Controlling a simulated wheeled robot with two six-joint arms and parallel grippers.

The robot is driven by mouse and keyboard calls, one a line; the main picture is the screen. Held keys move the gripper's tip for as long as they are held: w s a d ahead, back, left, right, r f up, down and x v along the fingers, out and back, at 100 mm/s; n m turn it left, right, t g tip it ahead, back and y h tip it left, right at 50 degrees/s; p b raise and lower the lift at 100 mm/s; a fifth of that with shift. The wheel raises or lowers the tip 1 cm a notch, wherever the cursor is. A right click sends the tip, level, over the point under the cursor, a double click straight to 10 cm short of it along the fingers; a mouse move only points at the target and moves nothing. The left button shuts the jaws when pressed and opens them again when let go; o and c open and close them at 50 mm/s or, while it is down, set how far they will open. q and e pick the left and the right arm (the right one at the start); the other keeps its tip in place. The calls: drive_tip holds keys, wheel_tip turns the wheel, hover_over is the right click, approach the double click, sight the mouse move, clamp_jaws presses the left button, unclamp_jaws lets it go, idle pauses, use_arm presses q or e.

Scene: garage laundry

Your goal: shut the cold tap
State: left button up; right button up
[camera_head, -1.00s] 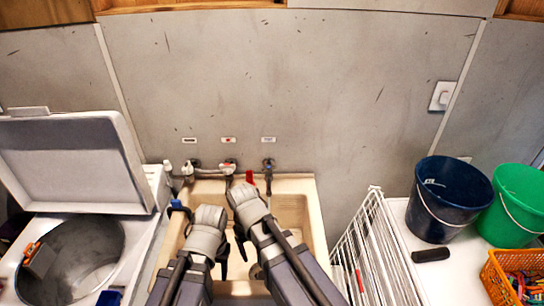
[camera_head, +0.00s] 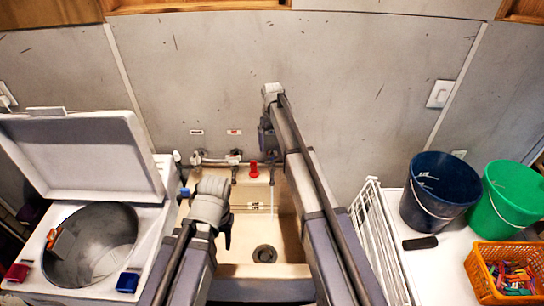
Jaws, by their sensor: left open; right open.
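A row of wall taps stands above the cream sink (camera_head: 238,271). The left tap (camera_head: 198,156) and the middle tap (camera_head: 235,156), below a label with red on it, are in view. The right-hand tap is mostly hidden behind my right arm, and so is its label; I cannot read which is cold. A thin pale line, perhaps water, drops into the sink below it. My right gripper (camera_head: 265,138) is open by the wall, in front of the right-hand tap; contact cannot be told. My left gripper (camera_head: 227,233) is open and empty over the left of the sink.
A red object (camera_head: 253,169) stands at the sink's back rim. An open-lidded washer (camera_head: 150,235) is on the left. A white rack (camera_head: 370,225), a blue bucket (camera_head: 436,195), a green bucket (camera_head: 512,205) and an orange basket (camera_head: 482,276) are on the right.

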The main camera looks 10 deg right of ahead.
sight(272, 159)
wheel_tip(272, 159, down, 7)
drive_tip(key=b, duration=0.7)
drive_tip(key=shift+f, duration=0.2)
drive_tip(key=shift+c, duration=0.2)
drive_tip(key=c, duration=1.1)
drive_tip(key=m, duration=0.5)
drive_tip(key=shift+m, duration=0.4)
drive_tip(key=o, duration=1.1)
drive_tip(key=shift+o, duration=0.2)
drive_tip(key=shift+r, duration=0.1)
